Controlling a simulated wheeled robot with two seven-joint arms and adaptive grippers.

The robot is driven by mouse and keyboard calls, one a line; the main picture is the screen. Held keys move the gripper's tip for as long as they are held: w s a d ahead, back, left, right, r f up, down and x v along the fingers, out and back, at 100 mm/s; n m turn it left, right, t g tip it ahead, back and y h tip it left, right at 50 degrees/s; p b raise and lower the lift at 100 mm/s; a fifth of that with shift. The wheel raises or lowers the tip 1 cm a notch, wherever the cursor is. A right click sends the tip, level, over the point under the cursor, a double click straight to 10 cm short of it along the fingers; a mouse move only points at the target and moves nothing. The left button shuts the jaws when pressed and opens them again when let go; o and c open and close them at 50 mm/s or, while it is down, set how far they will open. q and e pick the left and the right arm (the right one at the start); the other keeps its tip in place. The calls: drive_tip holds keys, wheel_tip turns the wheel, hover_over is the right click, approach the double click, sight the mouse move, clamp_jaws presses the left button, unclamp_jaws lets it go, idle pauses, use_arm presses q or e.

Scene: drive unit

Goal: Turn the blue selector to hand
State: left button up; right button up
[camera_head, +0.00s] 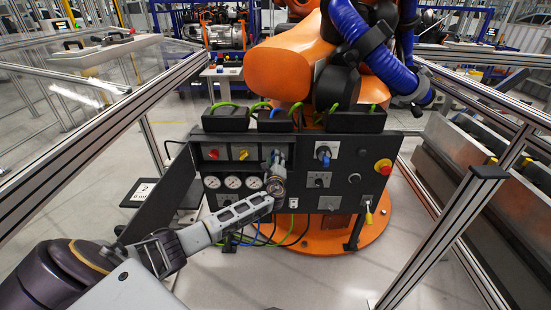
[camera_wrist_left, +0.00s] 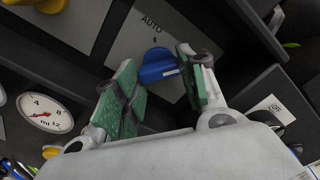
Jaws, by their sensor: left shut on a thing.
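The blue selector (camera_wrist_left: 157,68) sits on a grey plate (camera_wrist_left: 130,42) lettered AUTO in the left wrist view. A white mark on its face points toward the right finger. My left gripper (camera_wrist_left: 156,60) has its green-padded fingers on either side of the knob and is shut on it. In the head view my left gripper (camera_head: 277,160) reaches the upper row of the black panel (camera_head: 340,195) and mostly hides the selector. The HAND lettering is not readable. My right gripper is not in view.
A red knob (camera_head: 213,154) and a yellow knob (camera_head: 243,155) are to the left. Round gauges (camera_head: 232,182) sit below them. Another blue-handled switch (camera_head: 323,156) and a red emergency button (camera_head: 383,167) are to the right. An orange robot arm (camera_head: 290,70) stands behind.

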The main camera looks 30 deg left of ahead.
use_arm(q)
drive_tip(key=shift+d+f+m+p, duration=0.1)
drive_tip(key=shift+m+p, duration=0.2)
drive_tip(key=shift+m, duration=0.4)
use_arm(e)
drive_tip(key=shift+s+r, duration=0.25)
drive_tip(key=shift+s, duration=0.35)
use_arm(q)
drive_tip(key=o, duration=1)
drive_tip(key=shift+c, duration=0.2)
drive_tip(key=shift+o, duration=0.4)
drive_tip(key=v, duration=1.2)
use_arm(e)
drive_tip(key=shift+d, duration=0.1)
